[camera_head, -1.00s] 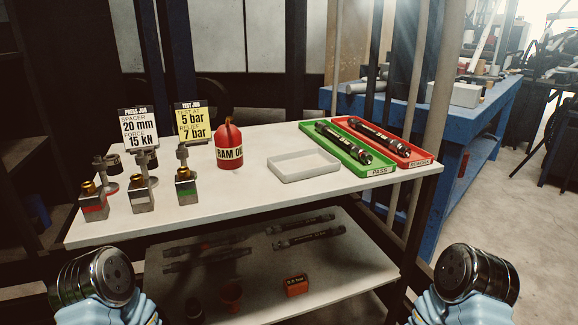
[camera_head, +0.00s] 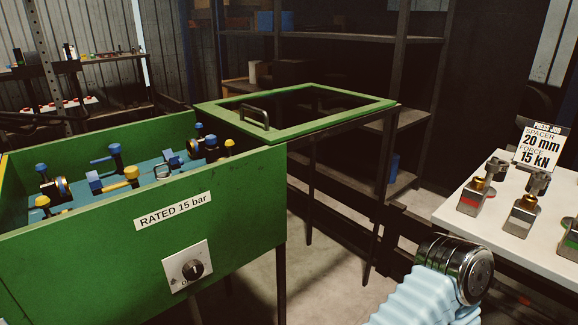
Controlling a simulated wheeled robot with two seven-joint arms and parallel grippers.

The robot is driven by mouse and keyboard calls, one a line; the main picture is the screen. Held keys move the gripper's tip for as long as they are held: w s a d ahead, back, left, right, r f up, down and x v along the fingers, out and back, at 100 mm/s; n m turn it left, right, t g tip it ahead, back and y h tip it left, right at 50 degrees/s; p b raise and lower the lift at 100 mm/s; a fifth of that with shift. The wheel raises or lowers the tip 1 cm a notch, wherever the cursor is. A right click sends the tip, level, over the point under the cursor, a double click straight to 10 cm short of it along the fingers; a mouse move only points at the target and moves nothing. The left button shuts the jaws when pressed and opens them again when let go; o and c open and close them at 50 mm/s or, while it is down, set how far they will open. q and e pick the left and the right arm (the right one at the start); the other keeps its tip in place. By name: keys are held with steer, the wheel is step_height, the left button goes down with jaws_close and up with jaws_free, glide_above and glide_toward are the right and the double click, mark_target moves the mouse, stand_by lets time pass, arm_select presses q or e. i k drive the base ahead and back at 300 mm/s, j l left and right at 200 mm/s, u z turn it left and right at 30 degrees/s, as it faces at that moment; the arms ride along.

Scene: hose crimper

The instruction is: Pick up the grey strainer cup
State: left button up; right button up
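I cannot make out a grey strainer cup in the current head view. A rounded metal joint of one of my arms, with a pale blue sleeve, shows at the lower right. No fingertips show on it, and neither of my grippers can be seen.
A green test box (camera_head: 107,232) marked "RATED 15 bar" fills the left, with fittings inside. Its framed lid (camera_head: 290,132) with a handle lies open behind. A white table (camera_head: 452,212) at right bears metal fittings (camera_head: 473,197) and a "PRESS JOB" sign (camera_head: 540,147). Dark shelves (camera_head: 350,40) stand behind.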

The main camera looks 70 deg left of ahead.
mark_target(161, 176)
steer(key=u, duration=3.25)
